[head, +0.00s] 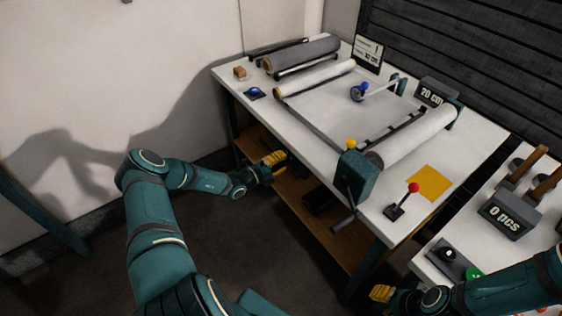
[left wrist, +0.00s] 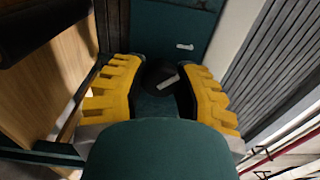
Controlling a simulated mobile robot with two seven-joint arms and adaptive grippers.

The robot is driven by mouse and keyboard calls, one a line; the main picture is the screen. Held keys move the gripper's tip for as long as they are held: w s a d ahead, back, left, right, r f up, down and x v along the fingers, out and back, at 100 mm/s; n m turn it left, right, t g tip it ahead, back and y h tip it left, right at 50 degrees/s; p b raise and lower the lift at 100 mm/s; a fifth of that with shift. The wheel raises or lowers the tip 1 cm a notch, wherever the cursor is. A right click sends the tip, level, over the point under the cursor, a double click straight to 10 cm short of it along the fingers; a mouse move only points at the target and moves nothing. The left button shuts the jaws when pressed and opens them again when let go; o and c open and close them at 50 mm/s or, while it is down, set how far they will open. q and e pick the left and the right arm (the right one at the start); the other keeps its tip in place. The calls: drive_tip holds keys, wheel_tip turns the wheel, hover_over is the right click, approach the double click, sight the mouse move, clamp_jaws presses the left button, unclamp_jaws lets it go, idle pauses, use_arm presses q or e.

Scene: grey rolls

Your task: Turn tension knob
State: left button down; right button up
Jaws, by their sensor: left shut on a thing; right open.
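The tension knob (left wrist: 158,76) is black and round with a white pointer mark, on a teal panel (left wrist: 168,22) in the left wrist view. A short white mark (left wrist: 185,46) on the panel sits up and to the right of it. My left gripper (left wrist: 160,92) has its yellow fingers on both sides of the knob and is shut on it. In the head view my left gripper (head: 273,161) is at the front side of the table, below its top; the knob is hidden there. My right gripper (head: 381,293) is open, low at the bottom right, partly out of view.
The white table (head: 315,92) bears grey and white rolls, a teal crank box (head: 358,175), a red-topped lever (head: 413,188) and a yellow sheet (head: 431,183). A wooden shelf (head: 310,220) is below. A second table with a "0 pcs" display (head: 508,216) stands right.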

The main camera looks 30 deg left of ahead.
use_arm(q)
drive_tip(key=c, duration=0.6)
unclamp_jaws()
drive_tip(key=v, duration=1.2)
drive_tip(key=shift+d, duration=0.1)
